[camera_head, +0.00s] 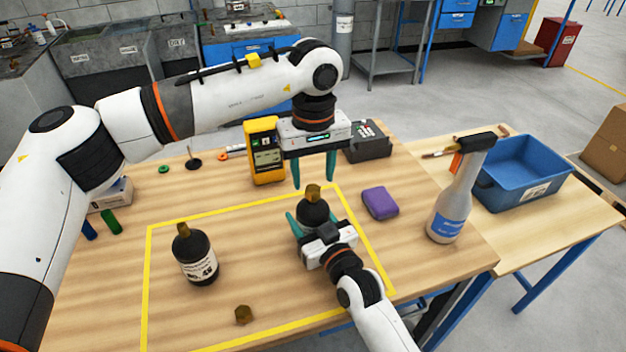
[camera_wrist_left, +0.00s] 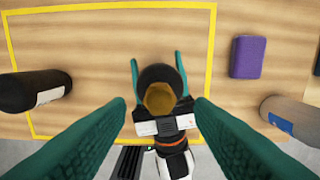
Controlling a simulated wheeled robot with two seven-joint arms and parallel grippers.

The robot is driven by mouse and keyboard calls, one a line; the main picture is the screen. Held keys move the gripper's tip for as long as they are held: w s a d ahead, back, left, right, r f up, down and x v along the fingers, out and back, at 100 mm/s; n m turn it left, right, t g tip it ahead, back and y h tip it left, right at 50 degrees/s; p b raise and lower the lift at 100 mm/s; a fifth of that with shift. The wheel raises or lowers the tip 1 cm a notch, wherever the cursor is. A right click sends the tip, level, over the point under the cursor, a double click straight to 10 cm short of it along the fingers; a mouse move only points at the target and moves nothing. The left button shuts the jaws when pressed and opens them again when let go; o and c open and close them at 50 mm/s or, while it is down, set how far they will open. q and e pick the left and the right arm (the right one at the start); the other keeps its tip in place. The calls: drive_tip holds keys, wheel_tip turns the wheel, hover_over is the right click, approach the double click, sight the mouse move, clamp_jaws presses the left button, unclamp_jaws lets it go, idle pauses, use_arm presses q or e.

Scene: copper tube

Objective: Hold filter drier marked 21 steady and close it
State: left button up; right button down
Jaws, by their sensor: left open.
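A dark filter drier (camera_head: 314,213) with a brass top (camera_head: 313,192) stands upright inside the yellow outline; its number is hidden. My right gripper (camera_head: 313,226) has its teal fingers on both sides of its body, apparently gripping it. My left gripper (camera_head: 314,185) is open and points down just above the brass top, its fingers apart. In the left wrist view, the brass top (camera_wrist_left: 159,97) appears between and beyond the open left fingers. A second dark drier (camera_head: 196,262) stands to the left; its label starts "NO." and looks like a 4-something. A loose brass cap (camera_head: 243,315) lies near the front.
A purple block (camera_head: 380,203) and a spray bottle (camera_head: 449,205) stand to the right. A yellow meter (camera_head: 265,152) and a dark device (camera_head: 366,142) are behind the left gripper. A blue bin (camera_head: 524,172) sits on the side table. The outlined area's back left is clear.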

sight(313, 188)
use_arm(q)
drive_tip(key=shift+r, duration=0.7)
drive_tip(key=shift+c, duration=0.2)
drive_tip(key=n, duration=0.4)
drive_tip(key=shift+r+n, duration=0.3)
drive_tip(key=shift+r, duration=0.1)
drive_tip(key=n, duration=0.3)
drive_tip(key=r+n, duration=0.1)
drive_tip(key=n, duration=0.5)
drive_tip(key=r+n, duration=0.1)
drive_tip(key=n, duration=0.8)
drive_tip(key=shift+r, duration=0.35)
drive_tip(key=shift+f, duration=0.1)
drive_tip(key=shift+f, duration=3.9)
